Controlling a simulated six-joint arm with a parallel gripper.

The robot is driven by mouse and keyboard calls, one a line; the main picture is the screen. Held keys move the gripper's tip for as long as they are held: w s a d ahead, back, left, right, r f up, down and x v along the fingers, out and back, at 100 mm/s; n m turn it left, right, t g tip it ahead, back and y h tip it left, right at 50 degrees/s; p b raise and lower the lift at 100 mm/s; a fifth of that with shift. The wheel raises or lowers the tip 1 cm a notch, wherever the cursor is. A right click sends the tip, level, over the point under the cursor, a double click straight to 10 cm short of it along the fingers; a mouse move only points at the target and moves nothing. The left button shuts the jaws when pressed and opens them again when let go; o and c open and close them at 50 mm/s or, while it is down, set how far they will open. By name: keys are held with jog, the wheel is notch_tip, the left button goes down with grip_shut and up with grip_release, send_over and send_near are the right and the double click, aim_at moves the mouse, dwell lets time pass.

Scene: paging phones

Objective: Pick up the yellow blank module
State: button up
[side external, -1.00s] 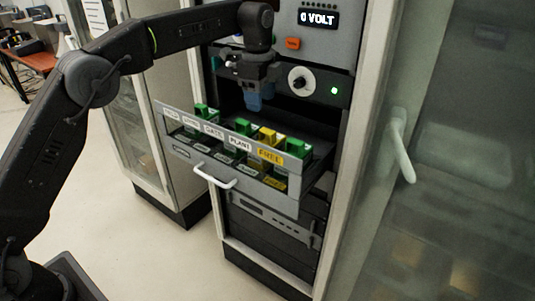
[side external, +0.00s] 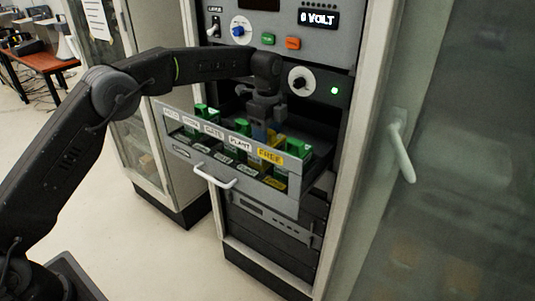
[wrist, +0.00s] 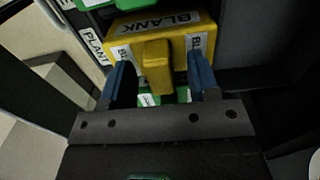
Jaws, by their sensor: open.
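The yellow blank module (wrist: 190,48) fills the upper middle of the wrist view, with "BLANK" on its label and a raised yellow grip (wrist: 156,68). My gripper (wrist: 160,80) is open, its two blue fingers on either side of that grip, with a gap showing at each side. In the side view my gripper (side external: 262,133) is lowered into the open drawer (side external: 225,165), at the yellow module (side external: 272,153). The module still sits in the drawer, and my fingers partly hide it there.
Green modules (side external: 299,147) stand in the same drawer row, close beside the yellow one. The drawer front has labels including PLANT and a yellow FREE, and a white handle (side external: 214,176). Rack panels with knobs and buttons (side external: 293,43) rise behind the drawer.

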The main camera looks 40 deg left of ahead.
grip_shut()
dwell(0.5)
